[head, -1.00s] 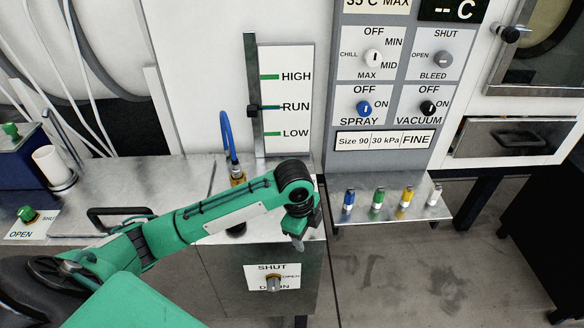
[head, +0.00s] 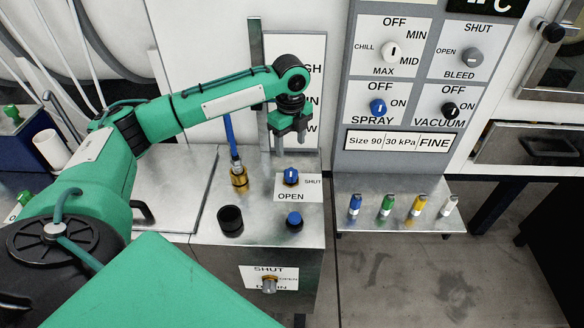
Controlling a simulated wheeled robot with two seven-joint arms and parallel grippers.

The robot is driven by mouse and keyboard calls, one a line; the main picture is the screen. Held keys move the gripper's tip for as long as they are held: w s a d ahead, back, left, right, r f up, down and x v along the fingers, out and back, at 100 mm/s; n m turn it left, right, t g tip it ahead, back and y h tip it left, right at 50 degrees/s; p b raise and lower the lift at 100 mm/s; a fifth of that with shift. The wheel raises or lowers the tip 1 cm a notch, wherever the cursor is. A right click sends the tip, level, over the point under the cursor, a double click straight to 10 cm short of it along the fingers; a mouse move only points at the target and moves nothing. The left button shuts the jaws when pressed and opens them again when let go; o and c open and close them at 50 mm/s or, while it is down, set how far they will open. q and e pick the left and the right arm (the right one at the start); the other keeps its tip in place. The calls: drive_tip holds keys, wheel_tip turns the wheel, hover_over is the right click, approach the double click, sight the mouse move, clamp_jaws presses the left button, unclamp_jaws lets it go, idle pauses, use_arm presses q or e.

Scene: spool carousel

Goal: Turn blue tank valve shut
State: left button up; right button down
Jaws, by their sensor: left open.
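A blue valve knob (head: 291,176) stands on the steel bench top beside a white label (head: 299,189) reading OPEN below it and SHUT to its right. A light mark shows on the knob; I cannot tell exactly which word it points to. My left gripper (head: 289,140) is open and empty, pointing down above and just behind the knob in the picture, apart from it. My right gripper is not in view.
A blue hose on a brass fitting (head: 239,178), a black cup (head: 230,219) and a blue button (head: 294,219) are near the knob. A control panel (head: 345,165) stands behind at right, with several coloured vials on a shelf (head: 400,225). A drain valve (head: 269,285) is on the bench front.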

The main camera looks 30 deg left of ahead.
sight(291, 172)
use_arm(q)
wheel_tip(291, 172, down, 10)
drive_tip(key=shift+r+p, duration=0.1)
drive_tip(key=shift+p, duration=0.55)
drive_tip(key=shift+f, duration=0.6)
drive_tip(key=c, duration=1)
